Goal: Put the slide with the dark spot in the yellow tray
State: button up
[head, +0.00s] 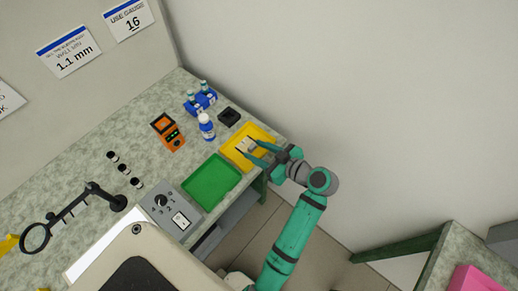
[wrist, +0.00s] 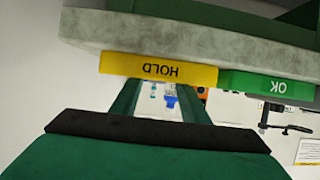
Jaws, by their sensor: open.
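The yellow tray (head: 260,133) sits at the right end of the counter, and its front reads HOLD, upside down, in the wrist view (wrist: 158,70). A small pale flat piece (head: 244,145) lies in it, partly behind my fingers; it may be a slide, but I cannot make out a dark spot. My gripper (head: 254,150) is open at the tray's right side, its fingers reaching over the tray edge toward the piece. In the wrist view nothing shows held between the fingers (wrist: 158,98).
The green tray (head: 211,182), marked OK, adjoins the yellow one. A grey box with a knob (head: 170,211), an orange device (head: 167,132), a blue-labelled bottle (head: 206,127), a blue rack (head: 200,102) and a black block (head: 229,117) stand nearby. A magnifier arm (head: 75,207) is at left.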

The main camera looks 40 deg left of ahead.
jog(key=w+v, duration=0.1)
jog(key=v, duration=1.1)
jog(key=s+d+f+m+t+h, duration=0.1)
jog(key=d+f+m+t+h, duration=0.15)
jog(key=f+m, duration=0.3)
jog(key=s+d+f+m+t+h, duration=0.1)
jog(key=s+f+m+t+h, duration=0.1)
jog(key=f+m+t, duration=0.3)
jog(key=s+d+f+m+t+h, duration=0.2)
jog(key=s+d+f+m+h, duration=0.25)
jog(key=s+d, duration=0.2)
jog(key=s+d+r+m+t+h, duration=0.1)
jog(key=s+d+r+t+h, duration=0.1)
jog(key=s+r, duration=0.4)
jog(key=s+d+r+m+t+h, duration=0.1)
jog(key=s+d+r+t+h, duration=0.1)
jog(key=s+r, duration=0.5)
jog(key=shift+s+d+r+t, duration=0.2)
jog(key=shift+s+d+t, duration=0.3)
jog(key=shift+d, duration=0.3)
jog(key=shift+c, duration=1.5)
